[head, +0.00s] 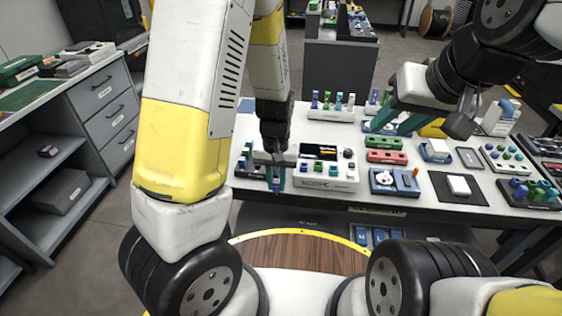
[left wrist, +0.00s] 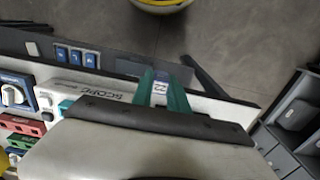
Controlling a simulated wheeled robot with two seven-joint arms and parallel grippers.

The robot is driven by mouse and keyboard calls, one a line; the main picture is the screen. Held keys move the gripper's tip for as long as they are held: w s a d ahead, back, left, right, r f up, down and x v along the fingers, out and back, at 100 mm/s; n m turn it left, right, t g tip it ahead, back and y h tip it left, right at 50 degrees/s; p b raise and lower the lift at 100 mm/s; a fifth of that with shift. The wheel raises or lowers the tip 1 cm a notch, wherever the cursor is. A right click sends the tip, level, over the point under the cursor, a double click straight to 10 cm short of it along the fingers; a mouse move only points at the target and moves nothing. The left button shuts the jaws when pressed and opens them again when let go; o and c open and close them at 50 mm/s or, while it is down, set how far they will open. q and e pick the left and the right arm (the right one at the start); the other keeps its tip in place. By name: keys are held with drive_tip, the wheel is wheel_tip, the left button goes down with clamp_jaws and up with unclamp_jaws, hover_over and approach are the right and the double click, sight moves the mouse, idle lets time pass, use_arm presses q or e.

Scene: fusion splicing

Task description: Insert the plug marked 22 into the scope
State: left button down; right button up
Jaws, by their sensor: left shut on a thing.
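The plug marked 22 (left wrist: 160,89) is between the green fingers of my left gripper (left wrist: 163,92) in the left wrist view, its label facing the camera. In the head view my left gripper (head: 275,180) points down at the table's front left, shut on the blue plug (head: 276,187). The scope (head: 325,182) is a white box with a dark screen, just right of that gripper; its lettering also shows in the left wrist view (left wrist: 100,91). The plug is beside the scope, apart from its ports. My right gripper (head: 392,121) is over the table's back middle, its teal fingers apart and empty.
A rack of coloured plugs (head: 332,113) stands behind the scope. Red blocks (head: 387,157), a blue device (head: 395,182) and a black mat (head: 456,188) lie to the right. Blue pieces (head: 376,236) sit below the table's front edge.

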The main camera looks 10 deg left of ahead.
use_arm(q)
drive_tip(key=w+d+r, duration=0.7)
drive_tip(key=w+r, duration=0.2)
drive_tip(key=w, duration=0.2)
drive_tip(key=shift+w+d+f, duration=0.1)
drive_tip(key=shift+d+f, duration=0.05)
drive_tip(key=shift+f, duration=2.35)
drive_tip(key=shift+f, duration=0.25)
drive_tip(key=shift+f, duration=0.3)
drive_tip(key=shift+f, duration=1.3)
drive_tip(key=c, duration=1.2)
unclamp_jaws()
drive_tip(key=shift+r, duration=0.1)
